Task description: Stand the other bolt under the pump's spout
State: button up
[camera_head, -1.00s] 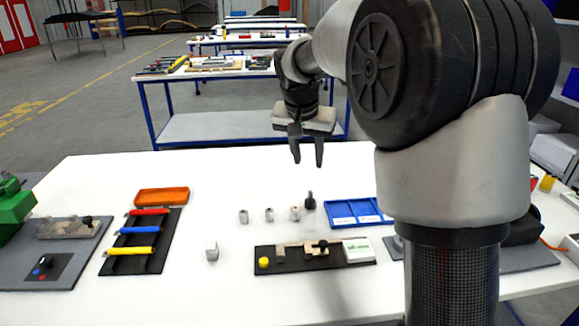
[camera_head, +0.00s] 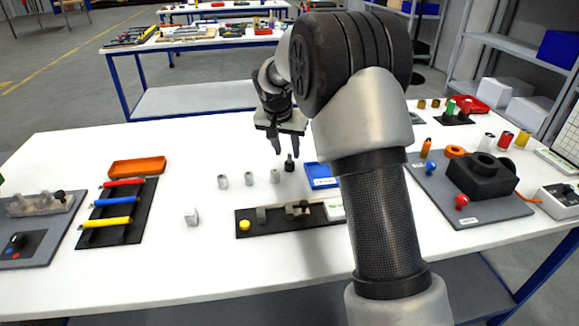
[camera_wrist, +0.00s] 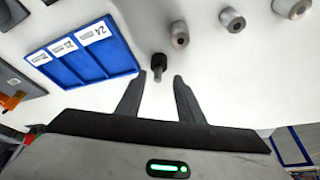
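A dark bolt (camera_head: 290,164) stands upright on the white table, wide end down. It also shows in the wrist view (camera_wrist: 158,62), where it appears at the gap between my fingertips. My gripper (camera_head: 287,151) is open and empty, pointing down, with its tips just above or behind the bolt. The wrist view shows both fingers apart (camera_wrist: 159,80). Contact with the bolt is not visible. A black block-shaped device (camera_head: 482,178) sits on a grey board at the right. I cannot tell whether it is the pump, and no spout is clear.
Several small metal cylinders (camera_head: 249,179) stand left of the bolt. A blue tray (camera_head: 320,176) lies close on its right, partly behind my arm. A black fixture strip (camera_head: 270,227) lies in front. An orange tray (camera_head: 137,166) is at the left.

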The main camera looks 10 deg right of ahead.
aim_at(289, 156)
jog(key=x, duration=0.2)
jog(key=b+x, duration=0.1)
jog(key=x, duration=0.1)
jog(key=shift+s+d+f, duration=0.1)
jog(key=shift+s+f, duration=0.1)
jog(key=shift+f, duration=0.05)
jog(key=shift+w+d+f, duration=0.1)
jog(key=shift+w+f, duration=0.15)
jog(key=shift+f, duration=0.1)
jog(key=shift+c, duration=0.4)
grip_shut()
jog(key=shift+r, duration=0.1)
